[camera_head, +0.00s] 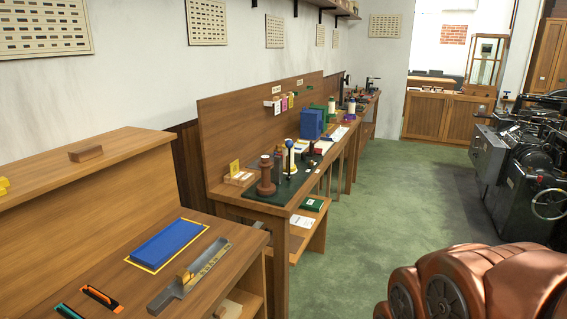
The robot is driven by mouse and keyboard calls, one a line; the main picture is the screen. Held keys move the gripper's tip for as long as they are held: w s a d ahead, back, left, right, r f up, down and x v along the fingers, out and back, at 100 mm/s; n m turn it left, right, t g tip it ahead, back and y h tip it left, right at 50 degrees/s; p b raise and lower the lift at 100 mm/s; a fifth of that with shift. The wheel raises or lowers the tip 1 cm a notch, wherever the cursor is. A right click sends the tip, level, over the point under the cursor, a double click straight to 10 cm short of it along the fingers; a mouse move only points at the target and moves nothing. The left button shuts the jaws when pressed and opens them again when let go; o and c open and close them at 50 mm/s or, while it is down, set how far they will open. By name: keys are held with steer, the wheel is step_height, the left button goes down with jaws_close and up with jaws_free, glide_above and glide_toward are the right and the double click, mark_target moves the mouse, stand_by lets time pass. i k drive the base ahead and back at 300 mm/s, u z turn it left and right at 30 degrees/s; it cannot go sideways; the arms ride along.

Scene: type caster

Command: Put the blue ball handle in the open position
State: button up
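A small dark blue ball (289,144) tops a pale upright stem on the dark green mat of the middle workbench. It is small in the picture, and I cannot tell if it is the blue ball handle or which position it is in. A brown turned wooden piece (266,176) stands to its left. My gripper does not show in this view.
The near bench holds a blue slab (167,244) on a yellow-edged sheet and a metal composing stick (196,277). A blue box (312,124) stands on the middle bench. A black machine (524,165) stands at right. Green floor (400,210) between is clear.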

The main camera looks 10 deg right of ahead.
mark_target(289, 144)
steer(key=k, duration=0.65)
steer(key=z, duration=0.4)
steer(key=i, duration=1.9)
steer(key=u, duration=1.15)
steer(key=i, duration=0.3)
steer(key=u, duration=0.2)
